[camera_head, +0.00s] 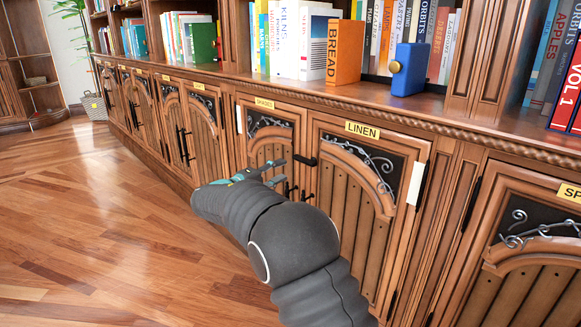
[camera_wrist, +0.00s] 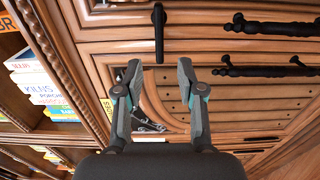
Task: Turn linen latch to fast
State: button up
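The LINEN cabinet door (camera_head: 347,215) is shut, with a yellow LINEN label (camera_head: 362,130) at its top. The black linen latch (camera_head: 304,161) lies about level at the upper left edge of this door, by the seam with the neighbouring door. My gripper (camera_head: 283,171) is open and empty just left of the latch. In the wrist view its fingertips (camera_wrist: 160,72) are spread apart, and the latch shows beyond them, not between the pads.
Black door pulls (camera_head: 307,197) hang below the latch; they also show in the wrist view (camera_wrist: 268,68). The counter above holds books, an orange BREAD book (camera_head: 344,52) and a blue block with a gold knob (camera_head: 408,70). The wooden floor (camera_head: 90,230) at left is clear.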

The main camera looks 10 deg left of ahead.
jog(key=shift+v, duration=1.45)
